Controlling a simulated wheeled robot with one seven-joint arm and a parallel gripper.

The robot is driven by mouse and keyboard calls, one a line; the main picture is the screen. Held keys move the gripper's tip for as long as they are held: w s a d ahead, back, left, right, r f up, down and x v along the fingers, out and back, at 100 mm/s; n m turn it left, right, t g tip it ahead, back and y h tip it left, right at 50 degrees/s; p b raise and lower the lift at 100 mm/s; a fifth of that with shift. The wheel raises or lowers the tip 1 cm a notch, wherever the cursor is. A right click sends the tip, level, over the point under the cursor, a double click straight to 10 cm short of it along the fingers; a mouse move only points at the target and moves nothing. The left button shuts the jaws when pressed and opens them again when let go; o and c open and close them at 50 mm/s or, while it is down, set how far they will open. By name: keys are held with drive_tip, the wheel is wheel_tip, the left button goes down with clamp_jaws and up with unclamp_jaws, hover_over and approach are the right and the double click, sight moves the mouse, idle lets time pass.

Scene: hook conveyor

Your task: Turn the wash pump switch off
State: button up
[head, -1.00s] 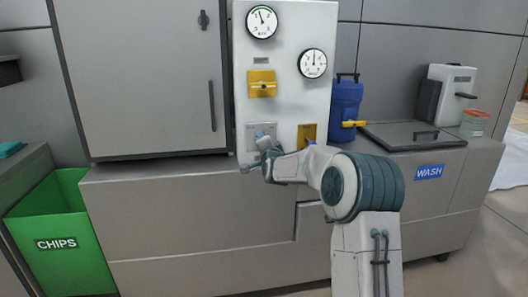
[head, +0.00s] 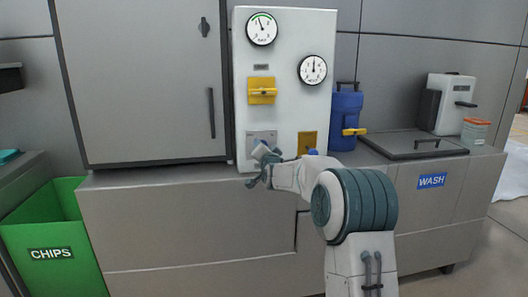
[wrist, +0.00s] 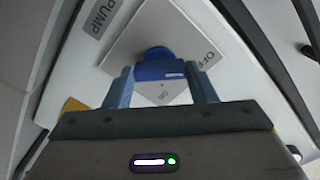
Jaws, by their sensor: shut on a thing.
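The pump switch is a blue rotary knob (wrist: 160,66) on a square pale plate (wrist: 140,40) marked OFF and ON, with a PUMP label (wrist: 103,18) beside it. In the wrist view my gripper (wrist: 162,82) has one blue finger on each side of the knob and is shut on it. A small white mark shows on the knob, but I cannot tell which word it points to. In the head view my gripper (head: 262,152) is at the grey switch plate (head: 254,137) low on the white panel, and it hides part of the knob.
Above the switch are a yellow switch (head: 262,91) and two gauges (head: 262,29) (head: 312,69). A yellow plate (head: 307,140) sits to its right, partly behind my arm. A blue container (head: 346,110) stands beside the panel. A green CHIPS bin (head: 45,225) is at the left.

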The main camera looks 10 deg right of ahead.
drive_tip(key=o, duration=1)
drive_tip(key=s, duration=1.3)
drive_tip(key=shift+s, duration=0.4)
drive_tip(key=shift+p, duration=0.3)
